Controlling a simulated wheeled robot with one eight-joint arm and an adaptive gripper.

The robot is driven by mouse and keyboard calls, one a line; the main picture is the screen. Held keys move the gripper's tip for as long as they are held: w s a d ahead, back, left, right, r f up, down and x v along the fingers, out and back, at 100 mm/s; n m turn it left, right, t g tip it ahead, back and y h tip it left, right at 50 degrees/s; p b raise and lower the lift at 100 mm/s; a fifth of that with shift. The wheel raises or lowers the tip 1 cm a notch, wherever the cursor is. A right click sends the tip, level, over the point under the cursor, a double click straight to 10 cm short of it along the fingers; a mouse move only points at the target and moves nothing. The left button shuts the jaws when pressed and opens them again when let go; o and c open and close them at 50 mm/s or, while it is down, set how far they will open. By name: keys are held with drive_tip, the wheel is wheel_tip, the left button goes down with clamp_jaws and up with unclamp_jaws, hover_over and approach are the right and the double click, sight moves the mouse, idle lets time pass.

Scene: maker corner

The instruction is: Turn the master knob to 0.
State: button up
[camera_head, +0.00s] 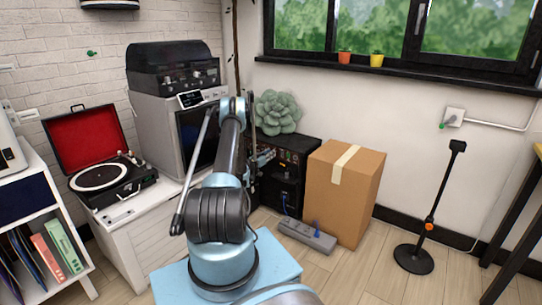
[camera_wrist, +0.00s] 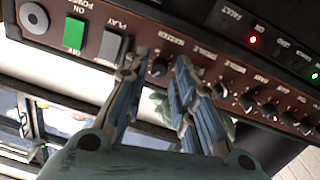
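The master knob (camera_wrist: 158,68) is a small dark knob on the brown panel of a black amplifier (camera_head: 288,180), with the MASTER label up and to its right in the wrist view. My gripper (camera_wrist: 159,60) is open, with one fingertip on each side of this knob. I cannot tell whether the fingers touch it. Its pointer and the scale are too small and partly hidden to read. In the head view my gripper (camera_head: 262,157) is at the amplifier's upper front, partly hidden by my arm.
On the panel, a grey PLAY switch (camera_wrist: 111,46) and a green power switch (camera_wrist: 74,33) lie left of the knob; several more knobs (camera_wrist: 248,101) lie right. A cardboard box (camera_head: 343,195) stands beside the amplifier, and a power strip (camera_head: 306,235) lies on the floor.

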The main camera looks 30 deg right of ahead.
drive_tip(key=shift+x, duration=0.95)
clamp_jaws()
drive_tip(key=shift+a, duration=0.1)
drive_tip(key=shift+n, duration=0.3)
